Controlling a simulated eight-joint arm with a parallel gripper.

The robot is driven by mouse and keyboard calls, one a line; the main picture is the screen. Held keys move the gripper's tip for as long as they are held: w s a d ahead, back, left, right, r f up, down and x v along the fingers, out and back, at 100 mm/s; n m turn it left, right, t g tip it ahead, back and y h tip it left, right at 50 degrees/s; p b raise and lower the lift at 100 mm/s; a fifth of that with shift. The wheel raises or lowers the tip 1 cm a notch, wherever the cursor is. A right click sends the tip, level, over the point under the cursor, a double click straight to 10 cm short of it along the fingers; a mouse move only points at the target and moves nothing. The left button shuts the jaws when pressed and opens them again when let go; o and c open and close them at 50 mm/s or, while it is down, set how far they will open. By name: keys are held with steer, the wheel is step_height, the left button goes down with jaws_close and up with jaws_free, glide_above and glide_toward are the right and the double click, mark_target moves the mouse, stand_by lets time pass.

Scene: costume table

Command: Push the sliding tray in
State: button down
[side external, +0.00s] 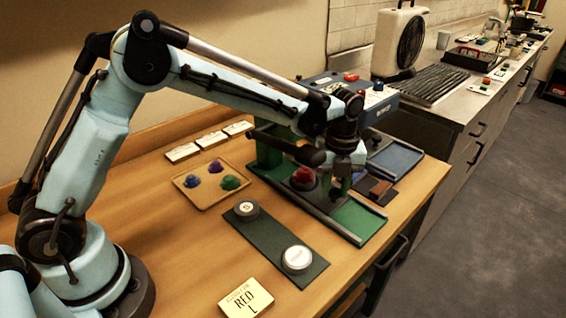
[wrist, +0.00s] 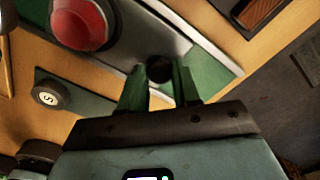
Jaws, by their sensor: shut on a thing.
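The sliding tray (side external: 322,202) is a grey plate on a green base (side external: 358,221) with raised edges, and it also shows in the wrist view (wrist: 150,40). A red rounded thing (side external: 303,176) sits on the tray in a dark holder, and it shows large at the upper left of the wrist view (wrist: 82,20). My gripper (wrist: 158,72) is shut on a dark round knob (wrist: 159,68) at the tray's edge.
A dark green panel (side external: 270,240) with two round discs lies in front. A small tray (side external: 195,192) holds coloured lumps to the left. A card reading RED L (side external: 252,297) lies near the front. A blue machine (side external: 345,90) and a blue-grey tray (side external: 398,160) stand behind.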

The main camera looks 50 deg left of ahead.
mark_target(318, 191)
steer(key=shift+a, duration=2.45)
steer(key=c, duration=0.8)
jaws_free()
steer(key=shift+d, duration=0.1)
step_height(318, 191, up, 12)
